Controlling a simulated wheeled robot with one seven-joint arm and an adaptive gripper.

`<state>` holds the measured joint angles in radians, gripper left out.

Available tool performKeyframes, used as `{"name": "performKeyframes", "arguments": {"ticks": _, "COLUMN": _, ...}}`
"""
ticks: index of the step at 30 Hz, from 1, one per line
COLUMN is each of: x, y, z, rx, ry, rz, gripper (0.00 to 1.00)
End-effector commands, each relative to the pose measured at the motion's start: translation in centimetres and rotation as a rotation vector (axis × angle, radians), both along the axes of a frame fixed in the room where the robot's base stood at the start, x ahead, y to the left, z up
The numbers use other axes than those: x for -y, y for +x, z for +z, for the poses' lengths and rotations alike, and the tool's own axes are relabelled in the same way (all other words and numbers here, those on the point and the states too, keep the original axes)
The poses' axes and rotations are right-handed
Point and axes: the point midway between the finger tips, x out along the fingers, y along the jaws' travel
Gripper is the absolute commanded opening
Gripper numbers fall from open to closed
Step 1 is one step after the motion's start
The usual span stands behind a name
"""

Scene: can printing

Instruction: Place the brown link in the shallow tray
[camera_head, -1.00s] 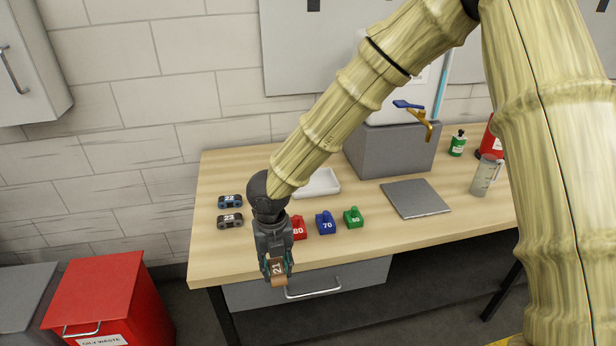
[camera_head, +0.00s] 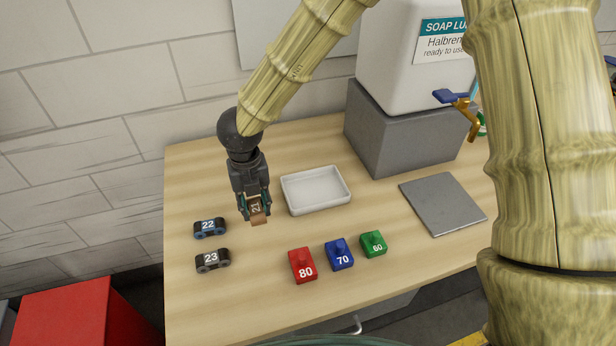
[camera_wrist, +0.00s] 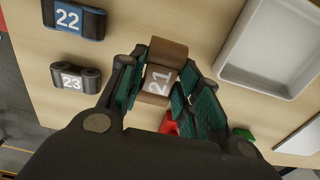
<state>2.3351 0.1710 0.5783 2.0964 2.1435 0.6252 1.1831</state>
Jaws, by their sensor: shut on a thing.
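The brown link (camera_head: 257,214), marked 21, is held between the fingers of my gripper (camera_head: 255,205), which is shut on it. In the wrist view the link (camera_wrist: 165,62) sits between the teal finger pads of my gripper (camera_wrist: 160,85). The shallow tray (camera_head: 290,201) is white and empty on the bench, just right of my gripper in the head view. Its rim also shows at the upper right of the wrist view (camera_wrist: 228,66). The link appears to be above the bench, left of the tray and not over it.
A blue link 22 (camera_head: 210,227) and a dark link 23 (camera_head: 212,260) lie left on the wooden bench (camera_head: 200,305). Red 80 (camera_head: 302,266), blue 70 (camera_head: 339,254) and green 60 (camera_head: 373,244) blocks stand in front of the tray. A grey plate (camera_head: 442,204) and grey box (camera_head: 405,133) are right.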

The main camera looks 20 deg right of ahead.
Motion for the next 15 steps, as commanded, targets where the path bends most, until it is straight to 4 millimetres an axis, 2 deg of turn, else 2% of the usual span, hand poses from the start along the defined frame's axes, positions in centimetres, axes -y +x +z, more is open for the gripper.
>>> {"name": "performKeyframes", "arguments": {"ticks": 5, "x": 2.0, "y": 1.0, "z": 0.2, "rx": 0.000, "ry": 0.000, "rz": -0.003, "gripper": 0.05}}
{"name": "performKeyframes", "arguments": {"ticks": 15, "x": 8.2, "y": 4.4, "z": -0.6, "rx": -0.003, "ry": 0.000, "rz": -0.005, "gripper": 0.05}}
